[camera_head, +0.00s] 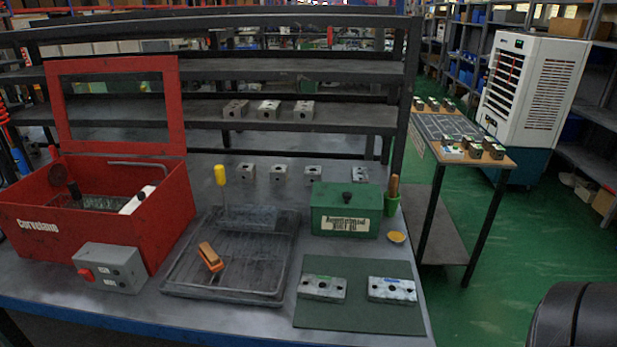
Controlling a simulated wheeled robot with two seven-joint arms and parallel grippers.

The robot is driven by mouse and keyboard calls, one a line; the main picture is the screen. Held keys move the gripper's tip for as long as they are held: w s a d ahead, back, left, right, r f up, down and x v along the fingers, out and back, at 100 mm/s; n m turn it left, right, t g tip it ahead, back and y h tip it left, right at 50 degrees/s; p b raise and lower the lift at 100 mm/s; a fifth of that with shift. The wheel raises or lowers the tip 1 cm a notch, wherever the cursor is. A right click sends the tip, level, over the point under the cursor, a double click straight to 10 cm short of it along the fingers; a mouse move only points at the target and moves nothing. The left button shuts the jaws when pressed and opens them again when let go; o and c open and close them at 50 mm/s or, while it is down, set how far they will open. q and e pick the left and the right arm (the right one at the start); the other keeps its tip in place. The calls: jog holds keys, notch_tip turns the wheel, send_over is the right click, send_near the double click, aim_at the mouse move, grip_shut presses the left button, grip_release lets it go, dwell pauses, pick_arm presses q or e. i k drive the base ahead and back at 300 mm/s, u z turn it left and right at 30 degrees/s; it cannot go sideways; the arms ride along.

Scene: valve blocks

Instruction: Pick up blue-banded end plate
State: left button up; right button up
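Two grey metal plates with holes lie flat and apart on a dark green mat (345,322) at the front right of the workbench. The left plate (322,288) has a thin bluish strip along its far edge. The right plate (391,290) also shows a faint coloured edge, but its colour is too small to tell surely. Neither of my grippers is in view, and nothing touches the two plates.
A black tray (228,288) holds an orange-handled tool (210,257). Left are a red toolbox (120,240) and a grey switch box (108,268). A green box (345,211) and green cup (386,202) stand behind the mat. Several metal blocks (278,173) line the back.

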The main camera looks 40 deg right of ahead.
aim_at(380, 291)
jog(key=k, duration=0.5)
jog(key=z, duration=1.35)
jog(key=i, duration=0.25)
jog(key=u, duration=1.45)
jog(key=k, duration=0.35)
jog(key=z, duration=0.55)
jog(key=i, duration=0.5)
